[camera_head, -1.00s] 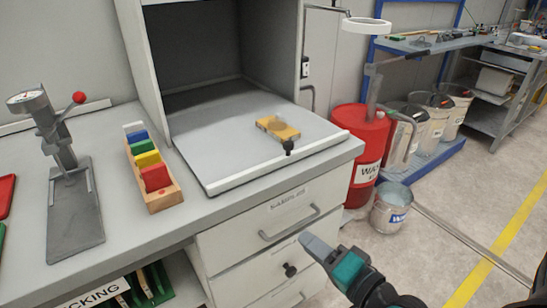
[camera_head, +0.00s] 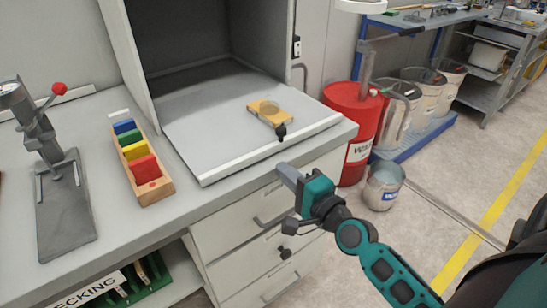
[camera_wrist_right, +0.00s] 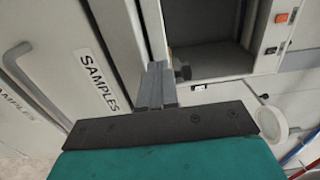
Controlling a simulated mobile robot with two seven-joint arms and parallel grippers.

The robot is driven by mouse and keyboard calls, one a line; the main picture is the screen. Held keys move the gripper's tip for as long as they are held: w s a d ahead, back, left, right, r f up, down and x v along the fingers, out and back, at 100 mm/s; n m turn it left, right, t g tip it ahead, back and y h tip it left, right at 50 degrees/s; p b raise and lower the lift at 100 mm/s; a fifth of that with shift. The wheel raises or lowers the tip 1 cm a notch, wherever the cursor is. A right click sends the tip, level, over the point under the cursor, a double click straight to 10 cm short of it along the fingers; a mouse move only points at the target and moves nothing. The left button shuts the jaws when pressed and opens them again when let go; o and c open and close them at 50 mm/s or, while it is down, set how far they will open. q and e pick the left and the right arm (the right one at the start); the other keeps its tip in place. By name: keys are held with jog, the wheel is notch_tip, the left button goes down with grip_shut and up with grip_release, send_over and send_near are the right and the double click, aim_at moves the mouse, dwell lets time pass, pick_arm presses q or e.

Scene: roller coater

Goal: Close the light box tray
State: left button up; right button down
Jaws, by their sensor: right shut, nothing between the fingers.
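The light box (camera_head: 200,40) stands on the bench with its dark inside open to the front. Its pale tray (camera_head: 200,135) is pulled out over the bench top, with a white front rim and a black knob (camera_head: 281,131) at the front. A yellow block with a round disc (camera_head: 268,110) lies on the tray. My right gripper (camera_head: 282,170) is shut and empty, in front of the bench's front edge and near the knob in the picture. In the right wrist view its fingers (camera_wrist_right: 157,72) point toward the tray front, and the knob (camera_wrist_right: 182,73) shows just beside them. My left gripper is not in view.
A wooden rack of coloured panels (camera_head: 152,187) and a lever press (camera_head: 62,195) stand left of the tray. Drawers (camera_head: 245,225) lie below the bench top. A red drum (camera_head: 352,115) and a metal bucket (camera_head: 382,187) stand on the right.

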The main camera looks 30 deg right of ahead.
aim_at(265, 154)
jog(key=w, duration=0.3)
jog(key=shift+w+a, duration=0.15)
jog(key=shift+w, duration=0.75)
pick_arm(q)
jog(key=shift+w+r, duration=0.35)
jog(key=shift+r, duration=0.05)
pick_arm(e)
jog(key=w, duration=0.5)
jog(key=shift+a+p, duration=0.25)
jog(key=shift+p, duration=0.05)
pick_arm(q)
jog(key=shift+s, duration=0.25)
pick_arm(e)
jog(key=shift+s, duration=0.15)
